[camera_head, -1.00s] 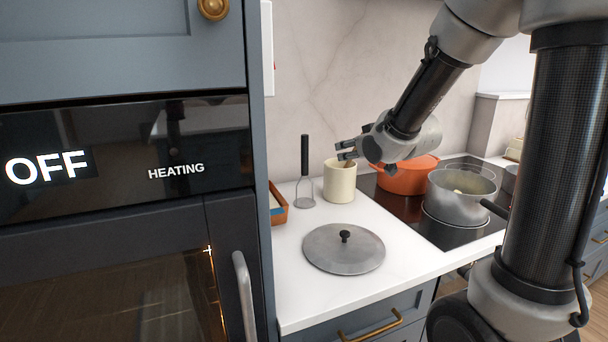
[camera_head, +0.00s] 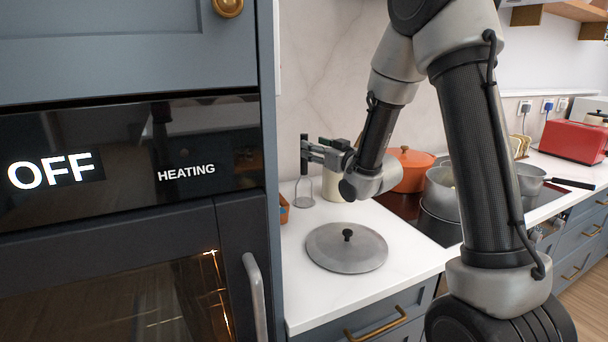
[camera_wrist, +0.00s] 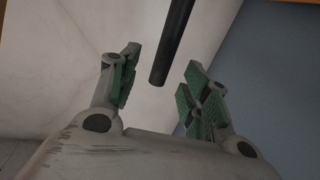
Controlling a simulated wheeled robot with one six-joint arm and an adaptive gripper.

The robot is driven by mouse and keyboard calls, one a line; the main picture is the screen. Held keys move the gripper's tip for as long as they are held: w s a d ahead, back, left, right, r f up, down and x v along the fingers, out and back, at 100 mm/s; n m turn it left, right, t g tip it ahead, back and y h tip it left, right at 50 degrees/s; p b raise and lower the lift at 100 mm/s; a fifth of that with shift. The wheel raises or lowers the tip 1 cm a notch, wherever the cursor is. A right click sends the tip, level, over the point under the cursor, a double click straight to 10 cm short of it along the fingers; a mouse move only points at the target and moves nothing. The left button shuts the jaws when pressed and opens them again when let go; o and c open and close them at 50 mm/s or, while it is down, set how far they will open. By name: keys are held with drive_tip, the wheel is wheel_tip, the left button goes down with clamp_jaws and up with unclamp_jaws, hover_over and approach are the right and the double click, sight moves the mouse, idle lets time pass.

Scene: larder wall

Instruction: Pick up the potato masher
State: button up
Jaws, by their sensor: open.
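The potato masher (camera_head: 304,190) stands upright on the white counter beside the cream crock, its wire head down and its black handle up. My gripper (camera_head: 308,151) is open and level at the handle's height, its fingers overlapping the handle in the head view and hiding part of it. In the wrist view the black handle (camera_wrist: 174,42) comes down from the top edge, and its end shows in the gap between the two open green-padded fingers (camera_wrist: 162,68). It is nearer neither finger by much, and no contact shows. The masher's head is out of the wrist view.
The cream crock (camera_head: 331,186) stands just right of the masher, partly behind my wrist. A grey lid (camera_head: 340,257) lies on the counter in front. An orange pot (camera_head: 413,172) and a steel pot (camera_head: 440,195) are on the hob. A tall oven cabinet (camera_head: 270,200) borders the left.

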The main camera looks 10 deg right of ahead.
drive_tip(key=x, duration=0.5)
drive_tip(key=shift+w+a+f, duration=0.2)
drive_tip(key=shift+w+a, duration=0.1)
drive_tip(key=shift+c, duration=0.3)
clamp_jaws()
